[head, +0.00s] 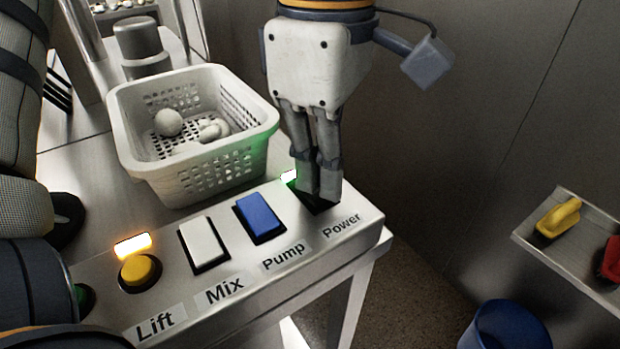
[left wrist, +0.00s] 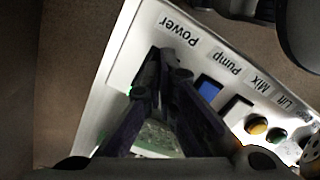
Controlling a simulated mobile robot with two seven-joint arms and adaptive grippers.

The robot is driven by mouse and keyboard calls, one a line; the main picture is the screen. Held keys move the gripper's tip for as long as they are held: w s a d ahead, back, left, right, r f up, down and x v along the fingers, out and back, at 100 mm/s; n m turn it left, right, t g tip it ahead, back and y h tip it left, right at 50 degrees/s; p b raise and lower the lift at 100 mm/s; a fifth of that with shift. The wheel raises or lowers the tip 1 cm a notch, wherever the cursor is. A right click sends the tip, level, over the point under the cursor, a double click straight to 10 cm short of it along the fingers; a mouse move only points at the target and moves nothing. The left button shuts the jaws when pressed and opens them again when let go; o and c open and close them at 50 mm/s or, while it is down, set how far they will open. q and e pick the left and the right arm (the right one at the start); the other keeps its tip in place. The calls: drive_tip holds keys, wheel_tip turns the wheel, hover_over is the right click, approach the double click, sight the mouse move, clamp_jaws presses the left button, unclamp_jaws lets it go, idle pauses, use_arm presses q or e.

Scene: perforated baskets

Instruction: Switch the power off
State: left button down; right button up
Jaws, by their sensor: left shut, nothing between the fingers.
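My left gripper (head: 318,192) is shut and empty, pointing down at the panel's right end, above the "Power" label (head: 342,225). Its fingertips are at the Power switch and hide most of it; only the dark switch surround (head: 322,207) shows. I cannot tell the switch's position or whether the fingers press it. A green lamp (head: 289,178) glows just behind the fingers. In the left wrist view the closed fingertips (left wrist: 168,62) also meet the panel beside the "Power" label (left wrist: 180,27). My right gripper is not in view.
Left along the panel are the blue Pump switch (head: 260,216), the white Mix switch (head: 203,243) and the yellow Lift button (head: 140,270) with a lit amber lamp (head: 132,244). A white perforated basket (head: 190,145) stands close behind. A shelf (head: 580,220) and blue bin (head: 505,325) are right.

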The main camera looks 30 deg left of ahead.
use_arm(q)
drive_tip(key=shift+f, duration=0.45)
wheel_tip(320, 180, up, 8)
idle(0.9)
